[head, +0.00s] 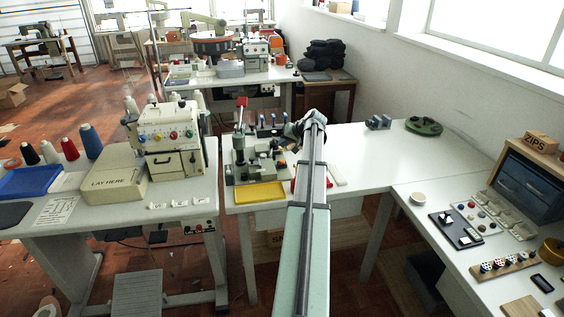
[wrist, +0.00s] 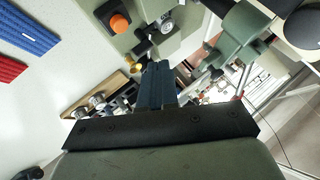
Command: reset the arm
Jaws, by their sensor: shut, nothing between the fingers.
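In the wrist view my gripper (wrist: 158,68) shows as two dark fingers side by side, shut and empty, reaching out from a wide black bar. Beside the fingertips is a grey-green machine (wrist: 150,45) with an orange knob (wrist: 119,22); I cannot tell whether they touch. In the head view my arm stretches forward over the middle table, and its far end is right of the buttonhole machine (head: 245,170).
A yellow tray (head: 259,193) sits at the machine's front. The middle table's white top (head: 365,150) is mostly clear right of my arm. A green round object (head: 423,127) lies farther back. Blue strips (wrist: 25,28) and a red strip (wrist: 10,70) show in the wrist view.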

